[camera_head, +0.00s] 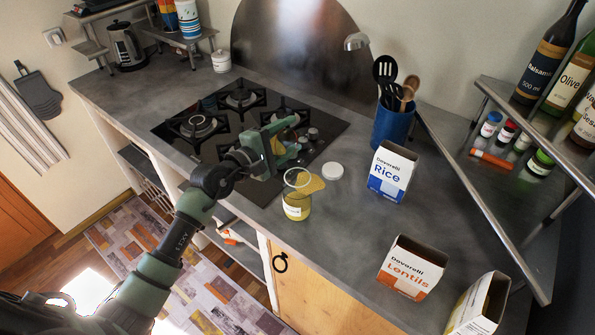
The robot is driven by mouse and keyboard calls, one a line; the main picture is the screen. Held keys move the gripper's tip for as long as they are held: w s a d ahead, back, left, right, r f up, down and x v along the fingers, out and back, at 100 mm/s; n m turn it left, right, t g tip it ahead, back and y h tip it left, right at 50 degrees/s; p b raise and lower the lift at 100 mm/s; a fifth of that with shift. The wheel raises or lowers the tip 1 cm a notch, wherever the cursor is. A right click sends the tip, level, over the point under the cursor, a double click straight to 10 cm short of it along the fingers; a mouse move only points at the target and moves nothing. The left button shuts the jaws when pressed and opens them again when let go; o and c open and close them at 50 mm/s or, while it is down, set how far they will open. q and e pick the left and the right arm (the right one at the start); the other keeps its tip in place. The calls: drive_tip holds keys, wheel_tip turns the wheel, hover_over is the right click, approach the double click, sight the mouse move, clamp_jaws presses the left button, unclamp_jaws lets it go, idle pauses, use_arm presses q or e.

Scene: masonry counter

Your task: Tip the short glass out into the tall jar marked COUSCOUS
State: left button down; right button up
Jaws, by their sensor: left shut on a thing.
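The tall jar (297,207) stands upright on the counter near its front edge, clear glass with a white label too small to read and yellow content low inside. My left gripper (290,142) is above and slightly left of the jar, beyond its open rim. It is shut on what seems to be the short glass, which is mostly hidden by the fingers and hard to make out; its tilt and content cannot be told. A yellow patch (314,184) shows beside the jar's rim; I cannot tell what it is. My right gripper is not in view.
A white round lid (332,170) lies right of the jar. The black hob (240,118) is behind and left. A Rice box (391,172), a Lentils box (411,268) and another box (478,305) stand to the right. A blue utensil holder (391,124) is at the back.

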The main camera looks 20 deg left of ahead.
use_arm(q)
drive_tip(key=shift+r, duration=0.2)
drive_tip(key=shift+f+m, duration=0.1)
drive_tip(key=shift+m, duration=0.2)
drive_tip(key=shift+s+d+f, duration=0.1)
drive_tip(key=shift+d, duration=0.1)
drive_tip(key=shift+f+m, duration=0.15)
drive_tip(key=shift+m, duration=0.25)
drive_tip(key=shift+d+m, duration=0.1)
drive_tip(key=shift+m, duration=0.2)
drive_tip(key=shift+y, duration=0.3)
drive_tip(key=shift+m, duration=0.3)
drive_tip(key=shift+s+d+r, duration=0.1)
drive_tip(key=shift+r, duration=0.1)
